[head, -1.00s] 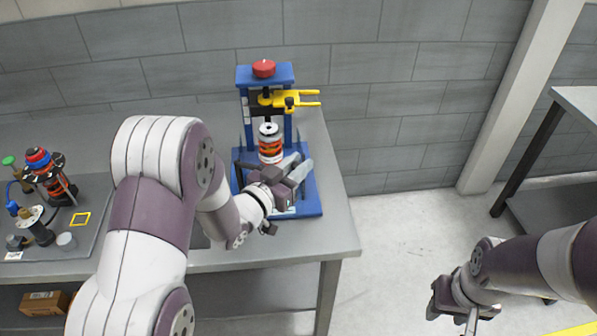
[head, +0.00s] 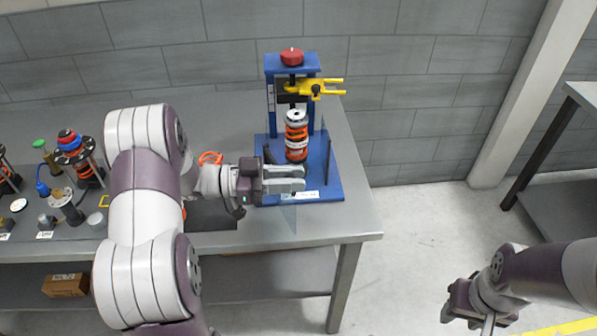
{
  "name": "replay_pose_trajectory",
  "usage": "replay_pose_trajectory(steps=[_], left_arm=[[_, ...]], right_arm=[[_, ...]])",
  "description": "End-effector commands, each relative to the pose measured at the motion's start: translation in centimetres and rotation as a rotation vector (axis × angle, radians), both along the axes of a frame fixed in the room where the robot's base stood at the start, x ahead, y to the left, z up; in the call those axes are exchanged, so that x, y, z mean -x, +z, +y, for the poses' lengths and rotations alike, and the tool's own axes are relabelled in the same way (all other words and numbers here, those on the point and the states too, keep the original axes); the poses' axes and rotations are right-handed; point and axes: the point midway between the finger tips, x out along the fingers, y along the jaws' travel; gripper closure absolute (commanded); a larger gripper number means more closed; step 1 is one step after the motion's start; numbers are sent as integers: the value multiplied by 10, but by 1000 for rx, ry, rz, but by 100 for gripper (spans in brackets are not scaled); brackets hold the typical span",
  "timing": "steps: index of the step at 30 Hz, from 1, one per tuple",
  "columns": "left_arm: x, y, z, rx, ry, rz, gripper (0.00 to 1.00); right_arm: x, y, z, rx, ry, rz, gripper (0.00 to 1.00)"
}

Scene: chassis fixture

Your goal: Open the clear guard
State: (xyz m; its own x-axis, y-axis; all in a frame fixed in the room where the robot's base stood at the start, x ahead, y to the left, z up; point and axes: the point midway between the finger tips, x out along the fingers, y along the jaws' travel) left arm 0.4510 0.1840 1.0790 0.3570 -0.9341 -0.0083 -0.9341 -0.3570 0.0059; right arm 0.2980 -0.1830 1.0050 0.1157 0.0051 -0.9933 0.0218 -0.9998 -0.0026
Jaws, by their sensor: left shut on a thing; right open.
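The blue press stand (head: 335,185) is on the table, with a red knob (head: 291,57) on top and a yellow fork-shaped part (head: 318,89) below it. An orange-and-black coil unit (head: 297,143) stands upright on its base. The clear guard (head: 288,219) is nearly invisible; a faint see-through panel shows below my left gripper at the front edge of the base. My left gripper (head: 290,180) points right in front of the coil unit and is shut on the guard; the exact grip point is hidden. My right gripper (head: 478,312) is open and empty, off the table at lower right.
Another coil assembly (head: 76,155), small fittings and a dark mat fill the table's left part. An orange ring-like item (head: 210,158) lies behind my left arm. A box (head: 66,286) sits on the lower shelf. A second table (head: 580,95) stands at far right.

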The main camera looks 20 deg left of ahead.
Motion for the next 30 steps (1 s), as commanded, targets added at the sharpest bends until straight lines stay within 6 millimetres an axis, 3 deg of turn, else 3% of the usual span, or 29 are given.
replay_pose_trajectory(steps=[1,24,25,26,30], left_arm=[[-2,8,4,3,-13,-19,100],[2,9,8,4,-103,-23,100],[2,9,8,4,-103,-23,66],[2,9,8,4,-103,-23,56],[2,7,7,4,-104,-16,54]], right_arm=[[0,2,0,0,0,0,57],[0,4,0,0,0,0,57],[0,4,0,0,0,0,57],[0,4,0,0,0,0,57],[0,3,0,0,0,0,57]])
